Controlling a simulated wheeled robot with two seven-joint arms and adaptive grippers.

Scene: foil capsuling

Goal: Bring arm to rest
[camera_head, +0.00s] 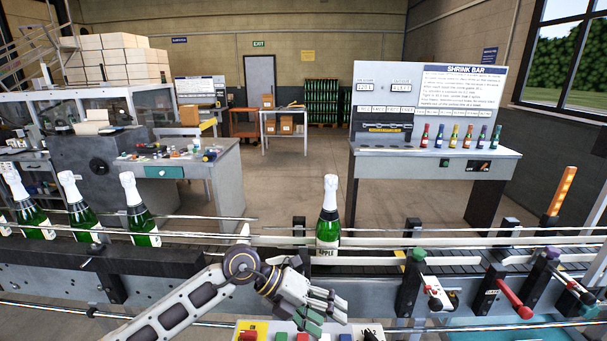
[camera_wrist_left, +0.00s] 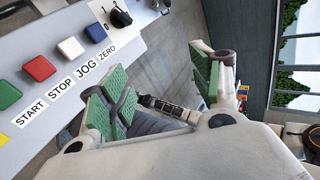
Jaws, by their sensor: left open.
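My left arm comes in from the lower left of the head view. My left gripper (camera_head: 328,308) is above the front control panel (camera_head: 243,326), partly covering its buttons. In the left wrist view the gripper (camera_wrist_left: 165,82) has its green-padded fingers spread apart with nothing between them. The panel (camera_wrist_left: 115,60) lies to the left there, with START, STOP, JOG and ZERO labels beside green, red, blue and white buttons. My right arm and gripper do not show.
A green bottle (camera_head: 328,228) with a white capsule stands upright on the conveyor (camera_head: 380,266) behind the gripper. Other capsuled bottles (camera_head: 139,212) stand at left. Clamps with a red handle (camera_head: 515,299) are at right. The SHRINK BAR bench (camera_head: 430,152) stands behind.

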